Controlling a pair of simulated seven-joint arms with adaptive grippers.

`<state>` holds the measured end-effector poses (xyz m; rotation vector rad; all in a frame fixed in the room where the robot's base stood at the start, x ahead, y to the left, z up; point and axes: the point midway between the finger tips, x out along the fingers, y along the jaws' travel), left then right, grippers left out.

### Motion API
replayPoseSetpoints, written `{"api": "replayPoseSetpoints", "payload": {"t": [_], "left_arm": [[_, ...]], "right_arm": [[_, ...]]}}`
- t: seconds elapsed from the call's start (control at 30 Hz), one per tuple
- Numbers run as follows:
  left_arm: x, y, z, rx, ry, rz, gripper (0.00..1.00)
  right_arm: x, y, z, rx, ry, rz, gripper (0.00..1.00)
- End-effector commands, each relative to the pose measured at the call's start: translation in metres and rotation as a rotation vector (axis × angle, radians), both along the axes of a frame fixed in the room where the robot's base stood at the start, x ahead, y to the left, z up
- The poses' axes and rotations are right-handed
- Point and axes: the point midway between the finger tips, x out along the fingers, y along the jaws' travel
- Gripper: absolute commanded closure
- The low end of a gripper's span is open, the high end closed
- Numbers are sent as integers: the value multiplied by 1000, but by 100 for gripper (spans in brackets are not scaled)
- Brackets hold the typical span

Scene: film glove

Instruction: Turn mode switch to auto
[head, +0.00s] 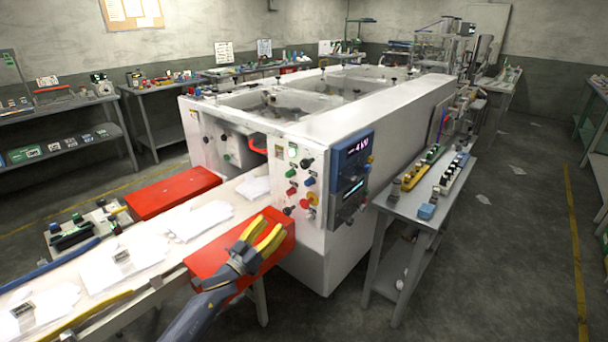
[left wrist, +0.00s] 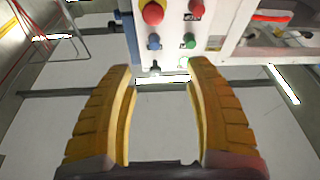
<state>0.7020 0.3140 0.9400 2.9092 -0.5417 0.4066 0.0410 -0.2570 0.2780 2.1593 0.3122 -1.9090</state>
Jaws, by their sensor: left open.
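The control panel (head: 301,180) is on the white machine's front end, with several coloured buttons. A black knob (head: 307,163) near its top right looks like a selector; I cannot read its label or setting. In the left wrist view the panel appears upside down, and this small black knob (left wrist: 155,68) shows between the fingertips in the picture. My left gripper (head: 271,226) has yellow fingers, spread and empty, in front of and below the panel. Its fingers (left wrist: 160,72) fill both sides of the left wrist view. My right gripper is not in view.
A red-yellow mushroom button (head: 312,198) sits low on the panel. A blue display unit (head: 350,160) is on the adjoining face. A red block (head: 225,252) lies under my left gripper. A conveyor (head: 150,240) with white film gloves runs left. A side table (head: 405,203) stands right.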

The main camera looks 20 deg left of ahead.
Motion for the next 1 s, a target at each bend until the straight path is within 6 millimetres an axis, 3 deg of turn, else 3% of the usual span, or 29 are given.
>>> {"api": "replayPoseSetpoints", "payload": {"t": [0.03, 0.1, 0.23, 0.47, 1.0], "left_arm": [[2, -1, 27, 17, -38, -8, 47], [3, -2, 55, 35, -75, -15, 47], [2, -4, 85, 51, -115, -22, 47], [15, -11, 101, 56, -130, -25, 47], [96, -46, 137, 54, -129, -25, 47]], "right_arm": [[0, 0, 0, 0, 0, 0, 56], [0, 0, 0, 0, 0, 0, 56], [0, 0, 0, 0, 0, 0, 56], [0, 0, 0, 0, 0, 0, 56], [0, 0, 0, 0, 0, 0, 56]]}}
